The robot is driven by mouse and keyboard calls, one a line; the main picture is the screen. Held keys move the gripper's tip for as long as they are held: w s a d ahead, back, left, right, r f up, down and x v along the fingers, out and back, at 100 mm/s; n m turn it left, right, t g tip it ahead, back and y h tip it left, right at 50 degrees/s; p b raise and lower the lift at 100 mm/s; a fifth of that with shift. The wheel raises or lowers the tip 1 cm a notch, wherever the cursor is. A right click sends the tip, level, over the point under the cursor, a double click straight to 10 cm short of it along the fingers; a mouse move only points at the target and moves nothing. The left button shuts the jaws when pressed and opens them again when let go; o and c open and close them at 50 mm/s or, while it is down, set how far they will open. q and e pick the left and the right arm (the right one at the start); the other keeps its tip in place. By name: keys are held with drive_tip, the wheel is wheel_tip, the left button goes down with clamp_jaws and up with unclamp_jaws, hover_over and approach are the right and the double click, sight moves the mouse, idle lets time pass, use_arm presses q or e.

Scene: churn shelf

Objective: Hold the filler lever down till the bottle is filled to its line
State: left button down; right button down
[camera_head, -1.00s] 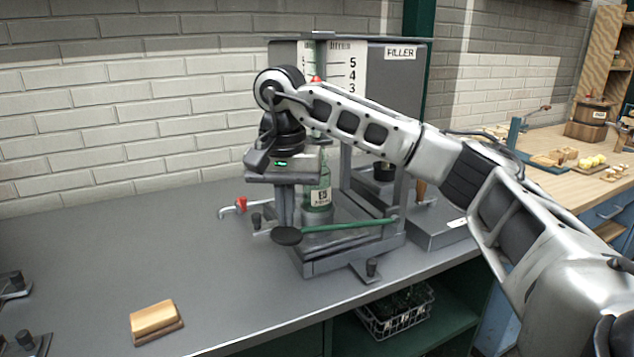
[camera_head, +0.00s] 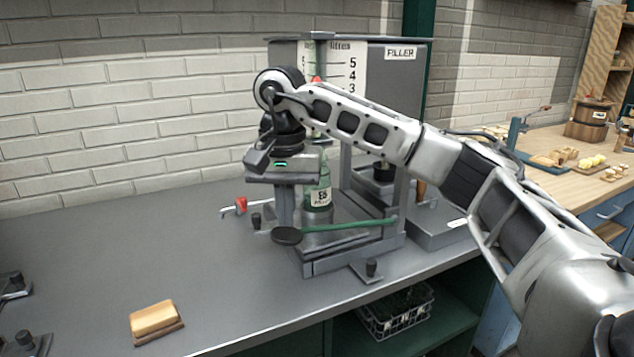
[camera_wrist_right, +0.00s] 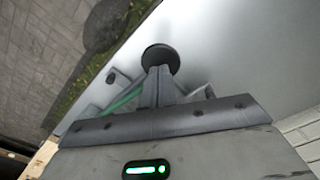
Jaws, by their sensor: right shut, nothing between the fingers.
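The filler (camera_head: 397,75) stands on the grey bench with a numbered scale on its front. Its green lever (camera_head: 350,225) ends in a round black pad (camera_head: 287,236) at the left. My right gripper (camera_head: 284,222) is shut and empty, pointing down with its fingertips at the pad; the pad also shows just beyond the fingers in the right wrist view (camera_wrist_right: 160,57). I cannot tell for sure whether they touch. The labelled green bottle (camera_head: 319,192) stands upright in the filler, partly hidden by my gripper and arm. Its fill level and line cannot be read. My left gripper is not in view.
A small red-handled tap (camera_head: 240,204) sticks out left of the filler. A wire basket (camera_head: 397,312) sits on the shelf below. The bench's left middle is clear.

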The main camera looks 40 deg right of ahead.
sight(285, 233)
drive_tip(key=shift+f, duration=0.15)
drive_tip(key=shift+f+b, duration=0.75)
drive_tip(key=shift+f, duration=0.25)
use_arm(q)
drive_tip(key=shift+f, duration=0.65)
use_arm(e)
drive_tip(key=shift+f, duration=0.45)
use_arm(q)
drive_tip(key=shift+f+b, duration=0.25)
drive_tip(key=shift+b, duration=0.35)
use_arm(e)
drive_tip(key=shift+a+f, duration=0.15)
drive_tip(key=shift+f, duration=0.6)
